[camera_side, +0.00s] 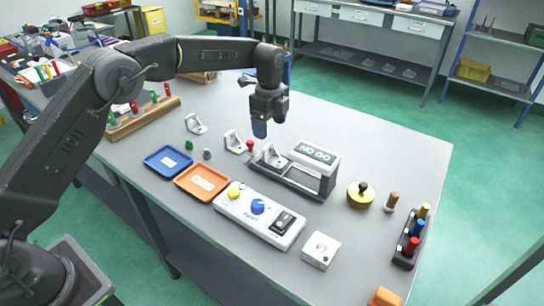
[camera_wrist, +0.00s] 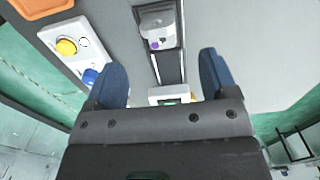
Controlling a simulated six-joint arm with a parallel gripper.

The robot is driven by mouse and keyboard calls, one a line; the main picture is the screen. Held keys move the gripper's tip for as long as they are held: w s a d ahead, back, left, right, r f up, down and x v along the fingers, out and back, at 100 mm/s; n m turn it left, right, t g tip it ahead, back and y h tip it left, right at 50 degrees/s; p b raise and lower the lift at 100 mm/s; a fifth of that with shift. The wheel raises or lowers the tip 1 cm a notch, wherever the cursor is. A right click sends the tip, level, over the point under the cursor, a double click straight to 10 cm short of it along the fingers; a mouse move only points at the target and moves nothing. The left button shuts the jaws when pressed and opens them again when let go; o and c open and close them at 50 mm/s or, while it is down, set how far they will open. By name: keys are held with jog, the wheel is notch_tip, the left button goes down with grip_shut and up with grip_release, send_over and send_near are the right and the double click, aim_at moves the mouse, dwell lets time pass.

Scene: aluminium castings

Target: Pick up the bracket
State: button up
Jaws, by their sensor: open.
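Three pale metal brackets show in the side view: one (camera_side: 196,124) at the back left, one (camera_side: 234,142) in the middle, and one (camera_side: 271,156) at the left end of the dark NO GO gauge (camera_side: 313,172). The wrist view shows a bracket (camera_wrist: 158,27) on the gauge's dark channel (camera_wrist: 169,68), ahead of my fingers. My gripper (camera_side: 269,124) hangs above the table, behind and above the gauge, with its blue-tipped fingers pointing down. In the wrist view my gripper (camera_wrist: 161,78) is open, with nothing between the fingers.
A blue tray (camera_side: 167,161) and an orange tray (camera_side: 202,182) lie left of the gauge. A white control box (camera_side: 259,220) with yellow and blue knobs stands in front. A red-topped pin (camera_side: 250,146) stands close to the gauge. The table's back right is clear.

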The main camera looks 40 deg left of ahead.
aim_at(268, 145)
jog(key=f, duration=0.9)
jog(key=shift+s+a+f, duration=0.1)
jog(key=shift+a+f, duration=0.1)
jog(key=c, duration=1.1)
jog(key=shift+r, duration=0.1)
jog(key=shift+r, duration=0.1)
